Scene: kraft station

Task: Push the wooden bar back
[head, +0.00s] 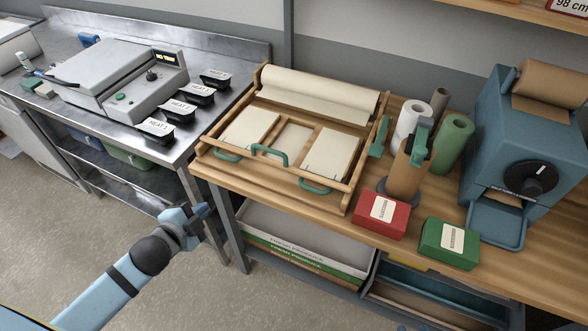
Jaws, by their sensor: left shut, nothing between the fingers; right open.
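A wooden frame (205,153) stands on the wooden bench. A wooden bar with a green handle (270,155) runs across its front, in front of three pale paper stacks. Which bar the task means is not fully certain. My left gripper (203,209) is shut and empty, in front of the bench's left end. It is apart from the bar, to its lower left. My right gripper is not in view.
A paper roll (318,92) lies at the frame's back. Red (383,214) and green (449,243) boxes, upright rolls (454,141) and a blue machine (525,135) stand to the right. A steel counter (210,120) is left. The floor around my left arm is clear.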

